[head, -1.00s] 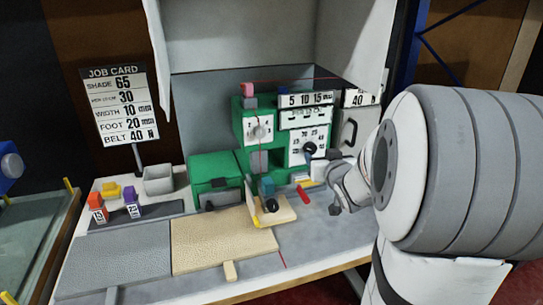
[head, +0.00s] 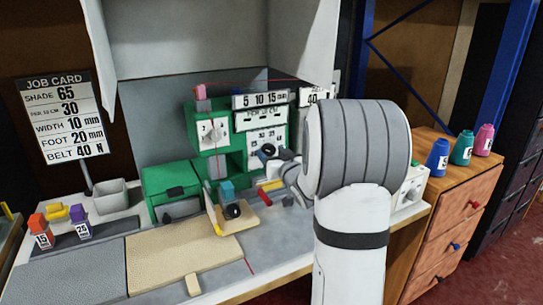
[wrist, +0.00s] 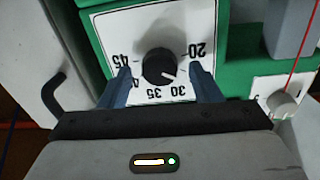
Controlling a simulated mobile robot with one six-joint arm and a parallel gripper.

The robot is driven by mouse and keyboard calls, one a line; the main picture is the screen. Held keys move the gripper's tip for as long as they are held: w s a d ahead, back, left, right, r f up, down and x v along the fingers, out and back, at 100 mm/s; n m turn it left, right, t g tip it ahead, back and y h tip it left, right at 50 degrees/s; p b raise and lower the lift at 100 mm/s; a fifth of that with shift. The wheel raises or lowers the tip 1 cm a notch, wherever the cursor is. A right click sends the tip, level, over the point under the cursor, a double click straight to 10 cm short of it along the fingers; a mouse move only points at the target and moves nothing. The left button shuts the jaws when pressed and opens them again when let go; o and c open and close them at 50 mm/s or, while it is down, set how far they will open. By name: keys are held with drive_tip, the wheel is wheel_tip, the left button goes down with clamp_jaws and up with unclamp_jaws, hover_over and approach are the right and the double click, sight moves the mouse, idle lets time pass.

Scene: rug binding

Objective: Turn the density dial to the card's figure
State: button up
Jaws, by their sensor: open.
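The density dial is a black round knob (wrist: 158,62) on a white plate (wrist: 120,32) marked from 20 to 45. In the wrist view the scale reads upside down, and the knob's white pointer line aims to the lower right, toward the side of the 30. The figure between 30 and 20 is hidden by a finger. My gripper (wrist: 160,70) is open, with one finger on each side of the knob and gaps showing. In the head view the dial plate (head: 256,136) is partly covered by my arm. The job card (head: 61,118) reads PER 10 CM 30.
The green machine (head: 205,140) also carries a smaller white dial (head: 214,131) at upper left. A beige board (head: 182,262) and a grey bin (head: 110,197) are on the bench. Several coloured spools stand on a wooden drawer cabinet (head: 455,212) at right.

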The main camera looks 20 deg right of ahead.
drive_tip(key=shift+c, duration=0.4)
drive_tip(key=c, duration=0.9)
drive_tip(key=shift+a, duration=0.15)
drive_tip(key=shift+m, duration=0.3)
drive_tip(key=shift+r+m+p, duration=0.1)
drive_tip(key=shift+m+p, duration=0.55)
drive_tip(key=shift+m, duration=0.25)
drive_tip(key=shift+d+m+p, duration=0.15)
drive_tip(key=shift+m+p, duration=0.55)
drive_tip(key=shift+m, duration=0.65)
drive_tip(key=shift+d+m+p, duration=0.1)
drive_tip(key=shift+m+p, duration=0.6)
drive_tip(key=shift+m, duration=0.65)
